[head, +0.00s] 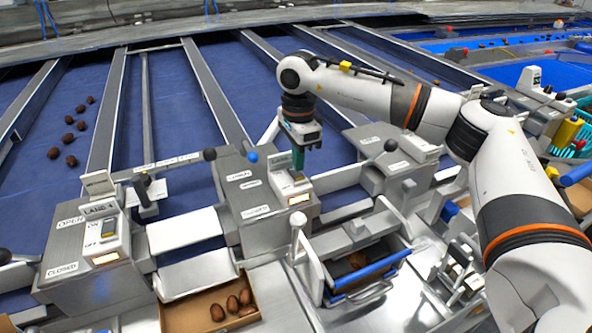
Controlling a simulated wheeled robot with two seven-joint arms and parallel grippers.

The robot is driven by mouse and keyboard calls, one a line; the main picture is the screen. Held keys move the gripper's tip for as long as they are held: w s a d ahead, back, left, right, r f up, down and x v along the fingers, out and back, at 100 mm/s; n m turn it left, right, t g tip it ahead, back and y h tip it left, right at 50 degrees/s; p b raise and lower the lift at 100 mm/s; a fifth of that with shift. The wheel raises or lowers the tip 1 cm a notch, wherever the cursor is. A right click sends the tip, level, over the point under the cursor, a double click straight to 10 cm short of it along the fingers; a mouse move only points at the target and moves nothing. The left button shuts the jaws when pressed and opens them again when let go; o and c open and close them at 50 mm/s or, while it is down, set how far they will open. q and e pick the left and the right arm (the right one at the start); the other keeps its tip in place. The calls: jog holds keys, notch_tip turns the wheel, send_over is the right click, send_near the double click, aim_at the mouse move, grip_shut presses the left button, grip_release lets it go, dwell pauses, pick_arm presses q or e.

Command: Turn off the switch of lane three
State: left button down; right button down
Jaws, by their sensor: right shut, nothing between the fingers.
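My right gripper (298,160) points down, shut and empty, at the switch panel on the middle grey control box (250,200). Its greenish fingertips are at or just above the switch (292,184); I cannot tell whether they touch it. A small amber light (299,199) shows below that switch. The middle box's lane number is not readable. The box to its left (90,285) bears a sign reading LANE 4 (100,209), with its own ON/OFF switch (108,230) and amber light. My left gripper is out of view.
A cardboard box with several dates (190,320) and a blue-edged drawer (370,275) sit below the lanes. Lever handles with a blue ball (252,157) and dark balls (210,154) stick out near the boxes. Another grey box (395,165) stands right of the gripper. Dates lie on the blue belt (110,160).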

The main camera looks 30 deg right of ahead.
aim_at(298, 175)
jog(key=shift+f+b, duration=0.65)
jog(key=shift+f, duration=0.35)
dwell(0.4)
jog(key=shift+r, duration=0.15)
jog(key=shift+r+p, duration=2.3)
jog(key=shift+r, duration=1.15)
jog(key=shift+f, duration=0.15)
